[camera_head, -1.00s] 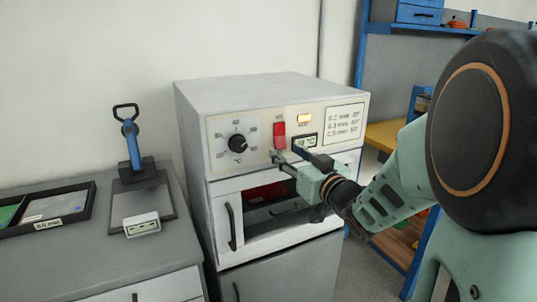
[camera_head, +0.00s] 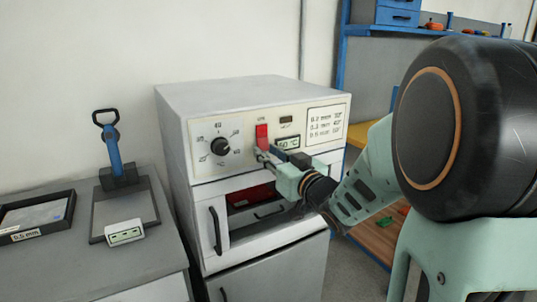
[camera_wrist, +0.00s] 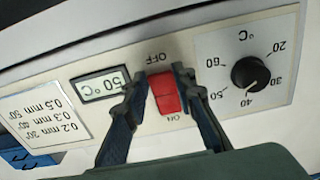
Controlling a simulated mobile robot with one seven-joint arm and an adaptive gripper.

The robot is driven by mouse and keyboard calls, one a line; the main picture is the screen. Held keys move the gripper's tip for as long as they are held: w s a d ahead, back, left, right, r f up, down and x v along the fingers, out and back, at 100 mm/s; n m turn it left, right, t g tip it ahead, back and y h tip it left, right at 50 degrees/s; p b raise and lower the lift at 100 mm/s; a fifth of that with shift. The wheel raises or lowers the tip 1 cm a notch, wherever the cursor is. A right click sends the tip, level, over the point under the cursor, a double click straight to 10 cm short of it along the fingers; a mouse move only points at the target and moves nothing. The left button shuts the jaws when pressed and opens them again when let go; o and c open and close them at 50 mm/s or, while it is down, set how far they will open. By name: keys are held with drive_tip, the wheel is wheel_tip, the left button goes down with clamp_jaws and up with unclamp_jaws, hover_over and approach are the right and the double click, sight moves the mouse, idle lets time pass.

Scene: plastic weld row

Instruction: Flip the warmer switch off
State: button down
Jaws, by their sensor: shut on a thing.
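The red warmer switch (camera_head: 262,136) sits on the upper front panel of the white warmer (camera_head: 225,92). In the wrist view, which is turned upside down, the switch (camera_wrist: 165,92) lies between OFF and ON labels. My gripper (camera_head: 265,152) is at the switch from below in the head view. In the wrist view its two dark fingers (camera_wrist: 162,76) are closed against the switch's sides near the OFF label. The small indicator lamp (camera_head: 286,119) right of the switch looks dark. The fingers partly hide the switch's edges, and its exact tilt is hard to tell.
A black dial (camera_head: 220,146) is left of the switch, and a temperature display (camera_head: 287,142) is close to its right. Below, the warmer's compartment (camera_head: 255,199) shows red inside. A grey bench (camera_head: 120,265) at left holds a blue-handled tool (camera_head: 113,150) and a tray (camera_head: 40,217).

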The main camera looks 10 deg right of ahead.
drive_tip(key=shift+f+b, duration=0.2)
drive_tip(key=shift+b, duration=0.1)
drive_tip(key=t+b, duration=0.1)
drive_tip(key=b, duration=0.2)
drive_tip(key=shift+w+f, duration=0.15)
drive_tip(key=shift+f, duration=0.05)
drive_tip(key=shift+r+b, duration=0.1)
drive_tip(key=shift+b, duration=0.2)
drive_tip(key=shift+r, duration=0.1)
drive_tip(key=c, duration=1.6)
unclamp_jaws()
